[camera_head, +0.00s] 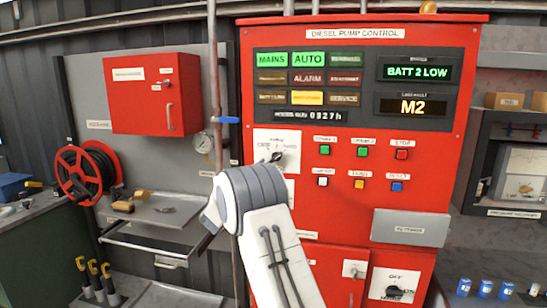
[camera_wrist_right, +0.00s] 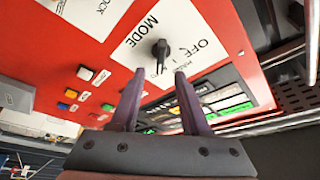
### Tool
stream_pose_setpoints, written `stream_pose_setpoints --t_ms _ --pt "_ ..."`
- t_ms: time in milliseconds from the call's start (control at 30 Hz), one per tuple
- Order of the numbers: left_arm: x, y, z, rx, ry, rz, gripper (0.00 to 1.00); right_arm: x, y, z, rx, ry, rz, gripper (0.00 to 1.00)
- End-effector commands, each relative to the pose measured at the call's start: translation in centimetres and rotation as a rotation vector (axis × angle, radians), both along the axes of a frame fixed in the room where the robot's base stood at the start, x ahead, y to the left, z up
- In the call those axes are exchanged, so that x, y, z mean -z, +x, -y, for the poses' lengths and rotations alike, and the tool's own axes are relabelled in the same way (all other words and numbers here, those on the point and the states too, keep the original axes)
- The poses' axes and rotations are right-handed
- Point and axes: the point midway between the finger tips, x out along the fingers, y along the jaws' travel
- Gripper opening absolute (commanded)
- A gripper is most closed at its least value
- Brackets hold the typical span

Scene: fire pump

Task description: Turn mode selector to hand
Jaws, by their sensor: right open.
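The mode selector is a black knob (camera_wrist_right: 160,50) on a white plate (camera_wrist_right: 172,38) lettered MODE and OFF, with other lettering partly hidden, seen close in the right wrist view. Its exact setting is hard to read. In the head view the plate (camera_head: 287,140) sits on the left of the red control panel (camera_head: 450,140), above my arm. My right gripper (camera_wrist_right: 160,73) is open, its two dark fingers pointing at the knob with a gap between them. The knob appears just beyond the fingertips, not clasped. In the head view the arm hides most of this gripper. My left gripper is out of view.
Several coloured push buttons (camera_head: 360,151) lie right of the plate. Lit tiles MAINS (camera_head: 271,60) and AUTO (camera_head: 308,60) are above. A vertical pipe with a blue lever (camera_head: 226,120) runs left of the panel. A lower OFF rotary switch (camera_head: 394,292) is at bottom right.

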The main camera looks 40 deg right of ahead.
Motion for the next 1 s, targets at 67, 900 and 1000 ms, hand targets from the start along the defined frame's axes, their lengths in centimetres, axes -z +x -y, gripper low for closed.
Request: stream_pose_setpoints --t_ms 67,900,1000 --pt "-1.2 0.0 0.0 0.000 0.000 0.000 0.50 -0.8 0.6 1.6 0.003 0.000 -0.001 0.46" --pt "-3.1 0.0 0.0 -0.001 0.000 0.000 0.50 -1.6 2.5 5.9 -0.003 0.000 -0.002 0.00" --pt "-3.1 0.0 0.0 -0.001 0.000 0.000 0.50 -1.6 2.5 5.9 -0.002 0.000 -0.003 0.00"
